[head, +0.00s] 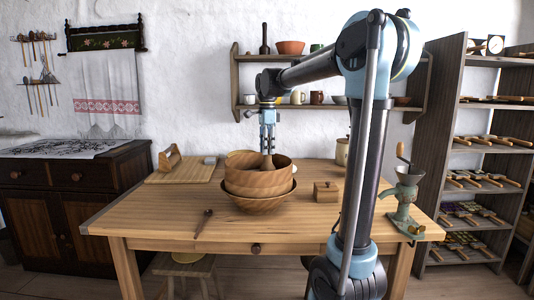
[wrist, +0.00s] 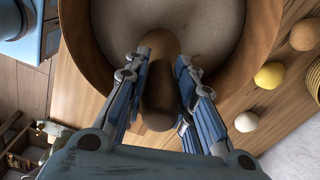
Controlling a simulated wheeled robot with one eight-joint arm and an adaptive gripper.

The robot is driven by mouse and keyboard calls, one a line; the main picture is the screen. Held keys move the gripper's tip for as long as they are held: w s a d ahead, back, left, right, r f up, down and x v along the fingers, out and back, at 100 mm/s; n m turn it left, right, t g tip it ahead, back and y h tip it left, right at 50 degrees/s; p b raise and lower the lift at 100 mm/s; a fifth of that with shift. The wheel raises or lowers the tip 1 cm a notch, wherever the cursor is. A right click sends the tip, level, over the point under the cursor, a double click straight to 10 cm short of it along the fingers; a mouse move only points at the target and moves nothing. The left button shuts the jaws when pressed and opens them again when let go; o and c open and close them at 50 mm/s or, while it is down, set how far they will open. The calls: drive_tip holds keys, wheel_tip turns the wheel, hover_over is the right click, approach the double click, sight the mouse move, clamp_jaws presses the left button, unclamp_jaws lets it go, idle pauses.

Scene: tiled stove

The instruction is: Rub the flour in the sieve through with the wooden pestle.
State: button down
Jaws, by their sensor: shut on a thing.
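A wooden sieve (head: 258,183) with a round hoop wall sits on a wider wooden bowl (head: 258,206) on the table. In the wrist view the sieve's hoop (wrist: 247,62) surrounds a pale, speckled layer that looks like flour (wrist: 215,25). My gripper (head: 267,143) is above the sieve. In the wrist view my gripper (wrist: 162,82) is shut on the brown wooden pestle (wrist: 160,45), one finger on each side. The pestle (head: 267,161) points down into the sieve in the head view. Whether its lower end touches the flour cannot be told.
A wooden spoon (head: 203,222) lies in front, left of the bowl. A small wooden box (head: 326,191) and a hand grinder (head: 405,195) stand to the right. A wooden board (head: 182,172) lies behind left. The wrist view shows a yellow fruit (wrist: 268,75) and a white egg (wrist: 246,121) beside the hoop.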

drive_tip(key=shift+r, duration=5.15)
drive_tip(key=a+r, duration=0.2)
drive_tip(key=a, duration=0.2)
wheel_tip(320, 180, down, 13)
drive_tip(key=shift+d+r, duration=0.15)
drive_tip(key=shift+f, duration=0.65)
